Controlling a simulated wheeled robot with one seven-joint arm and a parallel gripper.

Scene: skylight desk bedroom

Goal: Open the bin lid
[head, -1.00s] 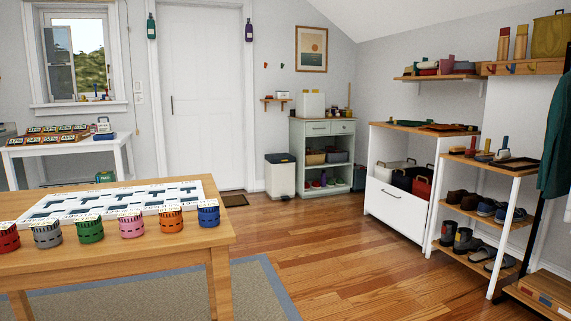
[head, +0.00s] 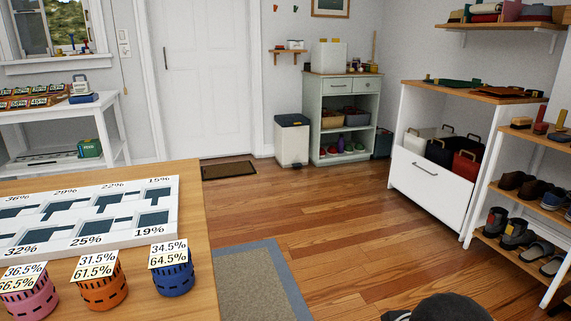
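The bin (head: 292,145) is a white upright box with a dark lid (head: 292,120). It stands on the floor against the far wall, between the white door and a pale green cabinet. The lid looks flat and closed. A small dark pedal-like part shows at the bin's base. A dark rounded part at the bottom edge of the head view seems to be mine. My gripper cannot be made out, and the bin is well ahead of me.
A wooden table (head: 190,230) with a white board and colored baskets (head: 173,275) fills the left front. The cabinet (head: 343,118) stands right of the bin. A white storage unit (head: 430,185) and shoe rack (head: 500,225) line the right. Wood floor between is open, with a rug (head: 250,285) and doormat (head: 228,170).

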